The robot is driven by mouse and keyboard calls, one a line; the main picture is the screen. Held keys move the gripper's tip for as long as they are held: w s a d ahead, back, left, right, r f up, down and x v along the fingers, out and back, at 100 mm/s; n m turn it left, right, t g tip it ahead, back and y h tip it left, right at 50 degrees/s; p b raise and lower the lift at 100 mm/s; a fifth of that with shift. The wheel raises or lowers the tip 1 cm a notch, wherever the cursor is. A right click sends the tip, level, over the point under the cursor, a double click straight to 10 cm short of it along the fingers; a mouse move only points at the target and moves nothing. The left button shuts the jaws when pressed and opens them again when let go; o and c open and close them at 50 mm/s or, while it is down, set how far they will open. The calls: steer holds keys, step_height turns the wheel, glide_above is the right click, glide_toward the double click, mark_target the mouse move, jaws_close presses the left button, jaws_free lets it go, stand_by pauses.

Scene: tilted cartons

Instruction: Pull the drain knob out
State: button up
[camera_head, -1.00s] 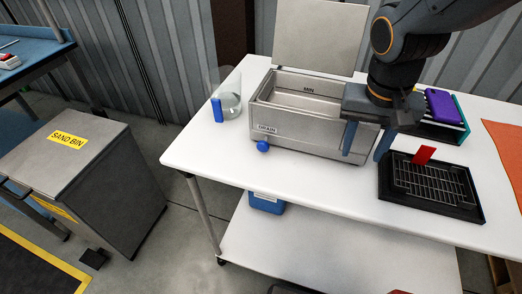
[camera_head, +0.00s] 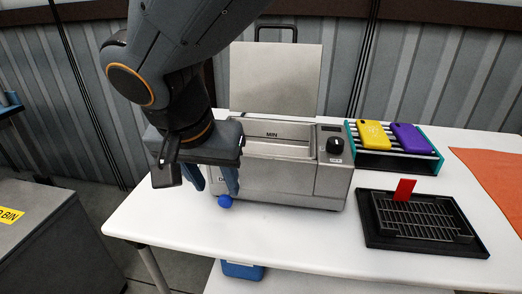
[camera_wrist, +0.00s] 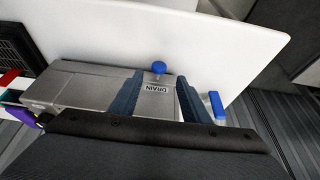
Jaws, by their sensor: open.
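The blue drain knob (camera_head: 225,201) is a small ball low on the left front of the metal bath (camera_head: 290,180), whose lid stands raised. My gripper (camera_head: 214,187) points down over the bath's left front, with its fingers spread just above the knob. In the wrist view, the knob (camera_wrist: 159,67) lies between the two fingertips (camera_wrist: 160,77) and slightly beyond them, with the DRAIN label (camera_wrist: 157,88) below it. No finger visibly touches the knob. In the head view, my gripper hides most of the label.
A black tray with a wire grid (camera_head: 425,222) and red tab is at right. A teal rack (camera_head: 390,163) holds a yellow and a purple case. White tabletop before the bath is clear.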

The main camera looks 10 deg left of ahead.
mark_target(224, 197)
steer(key=x, duration=0.6)
steer(key=shift+w+d+f, duration=0.1)
steer(key=shift+w+f, duration=0.1)
steer(key=shift+f, duration=0.15)
